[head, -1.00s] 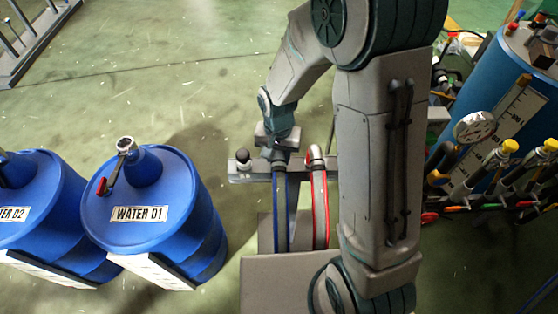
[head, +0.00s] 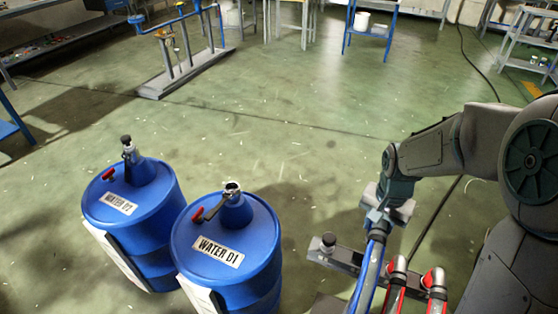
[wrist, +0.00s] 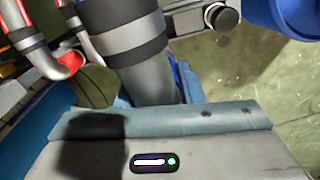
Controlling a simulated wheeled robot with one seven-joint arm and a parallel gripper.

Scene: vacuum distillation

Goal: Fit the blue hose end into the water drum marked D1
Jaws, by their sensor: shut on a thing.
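The blue water drum marked D1 (head: 262,262) stands upright left of my arm in the head view. Its label faces me, and its raised neck bears an open-looking metal fitting (head: 232,187) beside a red-handled lever. My gripper (head: 378,216) is right of the drum and apart from it, shut on the end of the blue hose (head: 366,275). The hose runs down from the jaws. In the wrist view a thick grey hose end with dark bands (wrist: 130,45) stands at the jaws; the fingertips are hidden.
The drum marked D2 (head: 150,250) stands close left of D1. A grey hose rack (head: 345,257) with a dark knob and red-banded hose ends (head: 395,270) lies beside the gripper. A pipe stand (head: 185,75) is behind.

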